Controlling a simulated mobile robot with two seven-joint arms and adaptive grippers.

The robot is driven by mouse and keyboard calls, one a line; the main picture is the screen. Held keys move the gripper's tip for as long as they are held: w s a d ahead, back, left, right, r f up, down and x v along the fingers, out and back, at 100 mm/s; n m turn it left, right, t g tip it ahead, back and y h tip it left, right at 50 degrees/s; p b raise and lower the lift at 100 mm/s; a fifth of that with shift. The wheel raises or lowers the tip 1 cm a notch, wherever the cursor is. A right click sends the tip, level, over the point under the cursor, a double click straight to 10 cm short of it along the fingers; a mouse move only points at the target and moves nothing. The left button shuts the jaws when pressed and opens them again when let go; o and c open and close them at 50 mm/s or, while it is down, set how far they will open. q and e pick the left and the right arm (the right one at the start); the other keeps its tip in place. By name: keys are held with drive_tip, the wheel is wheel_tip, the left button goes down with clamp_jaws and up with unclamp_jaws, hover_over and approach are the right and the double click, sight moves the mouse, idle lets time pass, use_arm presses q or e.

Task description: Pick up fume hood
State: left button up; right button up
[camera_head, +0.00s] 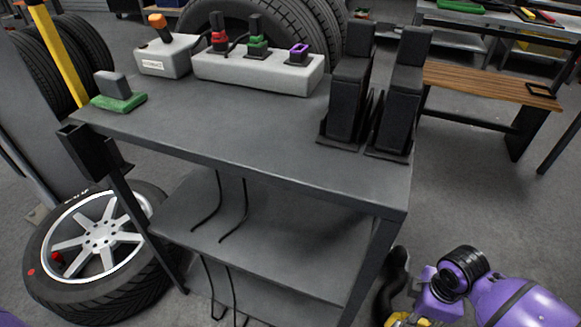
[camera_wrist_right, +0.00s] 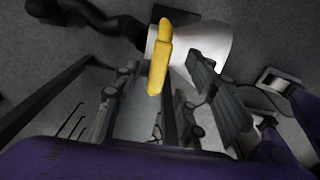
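The fume hood, as far as I can tell, is the pale cone (camera_wrist_right: 212,46) with a yellow handle (camera_wrist_right: 158,58) in the right wrist view. A black hose (camera_wrist_right: 88,14) runs from it to the upper left. In the head view the black hose (camera_head: 394,278) and a bit of yellow (camera_head: 408,321) show beside my purple right arm; the cone is hidden there. My right gripper (camera_wrist_right: 160,70) is open, its two fingers apart on either side of the yellow handle. I cannot tell whether they touch it. My left gripper is out of view.
A dark metal table (camera_head: 240,125) with a lower shelf (camera_head: 270,245) stands just left of my right arm. It carries a grey control box (camera_head: 260,73) and two tall black pedals (camera_head: 352,95). A wheel (camera_head: 95,245) lies at left. A wooden bench (camera_head: 480,88) stands behind right; floor before it is clear.

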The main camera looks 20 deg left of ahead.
wheel_tip(320, 180, down, 5)
drive_tip(key=shift+r+b, duration=0.1)
drive_tip(key=shift+b, duration=1)
drive_tip(key=shift+w+r, duration=0.1)
drive_tip(key=shift+r, duration=0.05)
clamp_jaws()
